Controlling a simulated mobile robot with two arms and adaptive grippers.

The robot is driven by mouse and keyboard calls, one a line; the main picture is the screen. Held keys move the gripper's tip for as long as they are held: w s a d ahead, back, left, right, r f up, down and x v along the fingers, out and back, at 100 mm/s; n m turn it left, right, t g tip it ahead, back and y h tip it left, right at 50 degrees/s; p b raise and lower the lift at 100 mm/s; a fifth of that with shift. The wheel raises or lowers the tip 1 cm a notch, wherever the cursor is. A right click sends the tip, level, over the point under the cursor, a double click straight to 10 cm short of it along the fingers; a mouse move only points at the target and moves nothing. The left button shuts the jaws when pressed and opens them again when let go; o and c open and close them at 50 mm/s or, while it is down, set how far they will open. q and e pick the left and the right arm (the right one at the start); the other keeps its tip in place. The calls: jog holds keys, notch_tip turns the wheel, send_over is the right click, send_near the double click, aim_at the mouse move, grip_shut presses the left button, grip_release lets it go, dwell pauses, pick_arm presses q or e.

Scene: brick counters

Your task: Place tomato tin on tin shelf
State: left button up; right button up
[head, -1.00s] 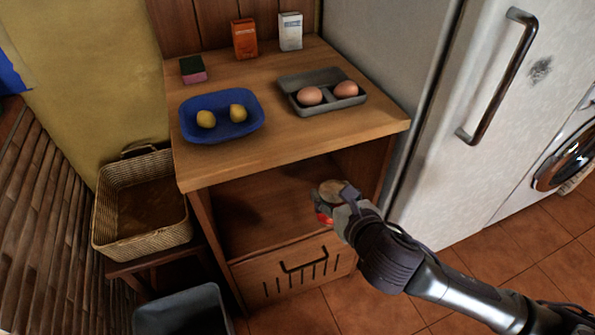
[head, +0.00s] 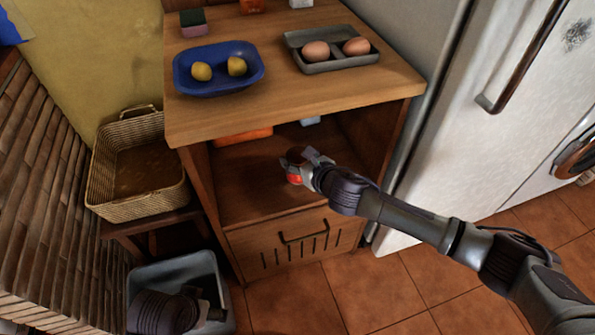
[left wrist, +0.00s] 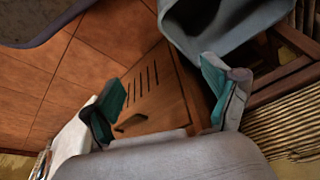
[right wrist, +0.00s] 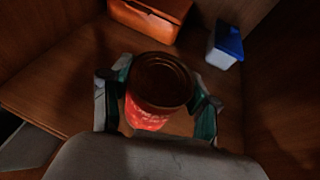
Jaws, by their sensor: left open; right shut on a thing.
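The tomato tin (head: 294,178) is red with a brownish round top. In the head view my right gripper (head: 302,164) is shut on it, inside the open compartment of the wooden cabinet. The right wrist view shows the tin (right wrist: 150,112) upright between the two fingers, over the tin shelf (right wrist: 65,90). I cannot tell whether its base touches the shelf (head: 240,180). My left gripper (left wrist: 165,98) is open and empty; in the head view it is partly cut off, low over the grey bin.
An orange box (right wrist: 150,15) and a blue-topped white container (right wrist: 226,45) stand at the shelf's back. The counter above holds a blue tray (head: 218,86) with lemons and a grey egg tray (head: 331,65). A wicker basket (head: 130,205) and grey bin (head: 172,272) are left.

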jog(key=shift+f, duration=0.45)
notch_tip(320, 180, down, 2)
jog(key=shift+f+b, duration=0.1)
jog(key=shift+b, duration=0.6)
pick_arm(q)
jog(key=shift+v, duration=1.75)
pick_arm(e)
jog(key=shift+f, duration=0.4)
pick_arm(q)
jog(key=shift+s, duration=0.1)
pick_arm(e)
jog(key=shift+f, duration=0.15)
jog(key=o, duration=1.4)
